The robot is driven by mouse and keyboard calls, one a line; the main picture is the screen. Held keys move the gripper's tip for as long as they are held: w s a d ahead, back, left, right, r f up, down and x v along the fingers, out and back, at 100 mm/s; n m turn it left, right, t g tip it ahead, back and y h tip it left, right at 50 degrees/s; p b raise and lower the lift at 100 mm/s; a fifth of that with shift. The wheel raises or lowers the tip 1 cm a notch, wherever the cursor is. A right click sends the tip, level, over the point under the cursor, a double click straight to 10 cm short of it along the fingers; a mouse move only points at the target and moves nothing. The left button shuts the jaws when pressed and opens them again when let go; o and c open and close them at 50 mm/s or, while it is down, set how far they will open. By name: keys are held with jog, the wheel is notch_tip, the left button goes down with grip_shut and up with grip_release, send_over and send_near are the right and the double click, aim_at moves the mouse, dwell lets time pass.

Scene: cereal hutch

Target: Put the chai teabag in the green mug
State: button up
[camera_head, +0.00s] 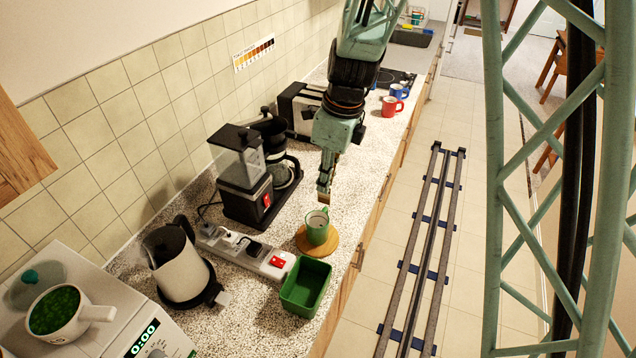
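The green mug (317,229) stands upright on a round wooden board (302,240) on the speckled counter. Its opening faces up and shows a pale inside. My gripper (324,196) points down just above and slightly behind the mug in the picture, apart from it. The fingers are seen edge-on and look close together; I cannot tell whether they are open, shut or holding something. I cannot make out a chai teabag anywhere in this view.
A green tray (306,288) stands in front of the mug. A power strip (248,250), kettle (181,264), grinder (240,175), coffee maker (280,160) and toaster (300,110) stand to the left. A red mug (390,106) and blue mug (398,91) are farther back.

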jog(key=shift+s+a, duration=0.3)
jog(key=shift+a, duration=0.2)
jog(key=shift+s+a, duration=0.25)
jog(key=shift+a, duration=0.25)
jog(key=shift+f, duration=0.4)
notch_tip(320, 180, down, 9)
jog(key=b, duration=0.7)
jog(key=shift+f, duration=0.15)
dwell(1.1)
jog(key=shift+f, duration=0.1)
dwell(0.4)
jog(key=o, duration=0.7)
jog(key=shift+s+d+r, duration=0.15)
jog(key=shift+d+r, duration=0.1)
jog(key=shift+r, duration=1.75)
jog(key=shift+s+d+r, duration=0.1)
jog(key=shift+d+r, duration=0.2)
jog(key=shift+r, duration=1.65)
jog(key=shift+s+d+r, duration=0.15)
jog(key=shift+d+r, duration=0.1)
jog(key=shift+r, duration=1.75)
